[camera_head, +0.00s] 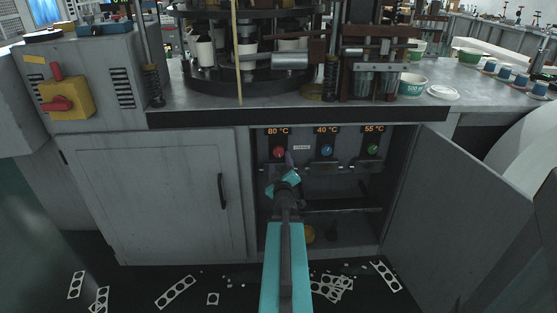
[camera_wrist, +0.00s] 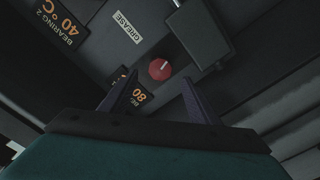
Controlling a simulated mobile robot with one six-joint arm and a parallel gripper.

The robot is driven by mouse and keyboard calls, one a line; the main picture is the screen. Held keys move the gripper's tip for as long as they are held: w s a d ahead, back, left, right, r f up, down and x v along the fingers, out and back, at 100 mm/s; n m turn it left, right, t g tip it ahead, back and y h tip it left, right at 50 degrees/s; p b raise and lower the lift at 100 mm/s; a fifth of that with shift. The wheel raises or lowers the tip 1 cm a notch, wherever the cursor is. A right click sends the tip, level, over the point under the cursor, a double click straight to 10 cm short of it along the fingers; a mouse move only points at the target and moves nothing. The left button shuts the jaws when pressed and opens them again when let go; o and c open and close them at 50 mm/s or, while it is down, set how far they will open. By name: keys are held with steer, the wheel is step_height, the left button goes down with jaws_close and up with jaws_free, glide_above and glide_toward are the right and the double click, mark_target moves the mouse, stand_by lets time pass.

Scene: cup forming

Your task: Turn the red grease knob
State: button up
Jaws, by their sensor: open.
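The red grease knob (camera_head: 279,152) is the leftmost of three knobs inside the open cabinet, under an 80 °C display. In the wrist view the round red knob (camera_wrist: 160,69) with a pale pointer mark lies just beyond my fingertips, between their lines. My gripper (camera_wrist: 158,92) is open, with one dark finger to each side and nothing between them. In the head view my gripper (camera_head: 288,163) reaches into the cabinet just below and right of the red knob. I see no contact with the knob.
A blue knob (camera_head: 326,151) under 40 °C and a green knob (camera_head: 373,150) under 55 °C sit to the right. The cabinet's right door (camera_head: 462,215) stands open; the left door (camera_head: 155,195) is shut. A dark block (camera_wrist: 199,32) juts out near the knob. Punched scraps (camera_head: 176,292) litter the floor.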

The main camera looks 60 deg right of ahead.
mark_target(279, 153)
steer(key=shift+b+x, duration=0.75)
steer(key=shift+x, duration=2.55)
steer(key=shift+s, duration=0.1)
steer(key=shift+c, duration=0.5)
steer(key=c, duration=1)
